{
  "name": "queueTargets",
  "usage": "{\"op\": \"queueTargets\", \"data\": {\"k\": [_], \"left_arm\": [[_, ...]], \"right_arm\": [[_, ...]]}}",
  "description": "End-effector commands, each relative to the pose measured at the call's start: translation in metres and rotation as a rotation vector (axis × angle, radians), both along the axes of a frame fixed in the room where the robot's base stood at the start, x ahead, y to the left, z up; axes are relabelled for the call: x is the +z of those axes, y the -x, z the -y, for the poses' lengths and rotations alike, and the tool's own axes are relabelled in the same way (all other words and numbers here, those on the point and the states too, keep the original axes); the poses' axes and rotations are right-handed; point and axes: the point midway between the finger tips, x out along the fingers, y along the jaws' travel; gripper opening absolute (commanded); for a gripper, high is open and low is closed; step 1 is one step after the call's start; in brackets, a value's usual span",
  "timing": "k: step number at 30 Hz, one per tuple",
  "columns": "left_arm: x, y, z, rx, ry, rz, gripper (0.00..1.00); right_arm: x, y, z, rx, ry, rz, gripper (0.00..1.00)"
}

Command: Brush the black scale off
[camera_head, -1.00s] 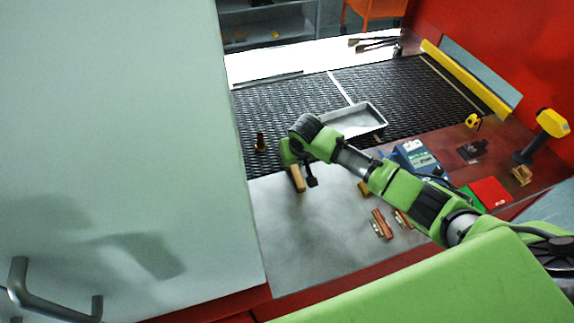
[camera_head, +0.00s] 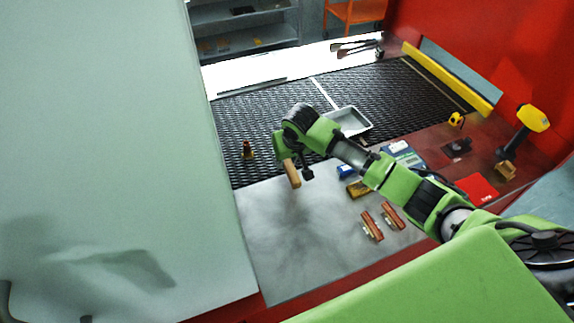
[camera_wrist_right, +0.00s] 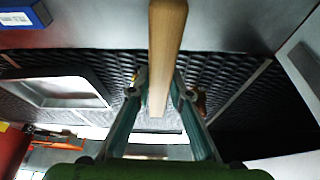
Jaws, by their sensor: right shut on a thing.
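My right gripper (camera_wrist_right: 161,95) is shut on a wooden-handled tool, whose pale wooden handle (camera_wrist_right: 166,45) stands out between the fingers in the wrist view. In the head view the same handle (camera_head: 292,174) shows below the gripper, above the far part of the grey metal plate (camera_head: 290,245). I cannot see bristles on it, and whether it touches the plate is unclear. The plate has faint darker smudges; I cannot tell whether they are scale or shadow. My left gripper is not in view.
A black mesh belt (camera_head: 270,115) lies behind the plate, with a grey tray (camera_head: 350,122) and a small brown-gold piece (camera_head: 248,150) on it. Reddish blocks (camera_head: 372,226) lie on the plate's right. A large pale panel (camera_head: 110,150) fills the left.

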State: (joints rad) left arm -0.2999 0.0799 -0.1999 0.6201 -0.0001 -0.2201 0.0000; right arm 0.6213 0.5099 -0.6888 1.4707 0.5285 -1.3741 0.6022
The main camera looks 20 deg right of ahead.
Motion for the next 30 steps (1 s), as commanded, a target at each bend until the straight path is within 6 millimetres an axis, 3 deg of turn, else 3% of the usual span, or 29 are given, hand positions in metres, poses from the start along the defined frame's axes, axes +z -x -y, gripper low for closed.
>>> {"op": "queueTargets", "data": {"k": [6,19,30], "left_arm": [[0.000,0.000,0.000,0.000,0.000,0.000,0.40],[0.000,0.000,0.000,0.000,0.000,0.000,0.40],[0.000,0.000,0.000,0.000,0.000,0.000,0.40]], "right_arm": [[0.017,-0.001,0.000,0.000,0.000,0.002,0.02],[0.022,-0.001,0.000,0.000,-0.001,0.002,0.02],[0.048,-0.001,0.000,0.000,-0.001,0.002,0.02]]}}
